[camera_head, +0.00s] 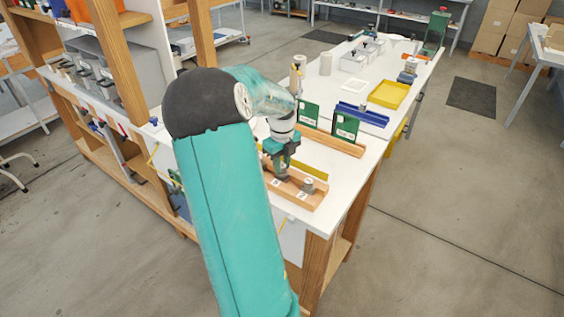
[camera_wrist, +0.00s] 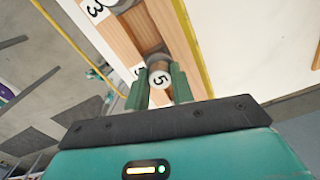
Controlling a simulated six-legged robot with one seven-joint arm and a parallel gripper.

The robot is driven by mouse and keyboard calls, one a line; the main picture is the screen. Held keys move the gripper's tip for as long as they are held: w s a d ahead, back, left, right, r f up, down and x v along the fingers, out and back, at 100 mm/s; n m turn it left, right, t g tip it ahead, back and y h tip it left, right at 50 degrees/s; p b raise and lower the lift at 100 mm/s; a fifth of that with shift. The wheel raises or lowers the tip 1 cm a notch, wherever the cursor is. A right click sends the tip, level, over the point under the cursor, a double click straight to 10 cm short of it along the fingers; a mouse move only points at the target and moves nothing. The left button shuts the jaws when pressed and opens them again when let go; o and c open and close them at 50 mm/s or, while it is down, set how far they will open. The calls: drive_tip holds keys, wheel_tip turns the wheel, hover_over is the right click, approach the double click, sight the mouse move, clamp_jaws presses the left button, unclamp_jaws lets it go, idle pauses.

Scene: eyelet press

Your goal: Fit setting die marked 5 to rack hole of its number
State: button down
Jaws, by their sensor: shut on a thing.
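The setting die marked 5 (camera_wrist: 160,80) is a small grey cylinder with a white numbered face, seen in the wrist view. My gripper (camera_wrist: 159,88) is shut on it, one green finger on each side. In the head view my gripper (camera_head: 282,172) is low over the wooden rack (camera_head: 312,203), near its middle. The rack also shows in the wrist view (camera_wrist: 118,40), with a label marked 3 (camera_wrist: 95,9) and another label partly hidden by a finger. The die's lower end is hidden, so I cannot tell whether it is in a hole.
Another grey die (camera_head: 308,184) stands in the rack's near end. Behind the rack are a yellow strip (camera_head: 313,170), green numbered blocks (camera_head: 346,126), a blue holder (camera_head: 362,114) and a yellow tray (camera_head: 389,94). The white bench (camera_head: 345,185) is clear to the rack's right.

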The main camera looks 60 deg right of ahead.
sight(282, 165)
drive_tip(key=shift+f, duration=0.6)
drive_tip(key=c, duration=1.1)
unclamp_jaws()
drive_tip(key=shift+r, duration=0.15)
drive_tip(key=shift+r, duration=2.4)
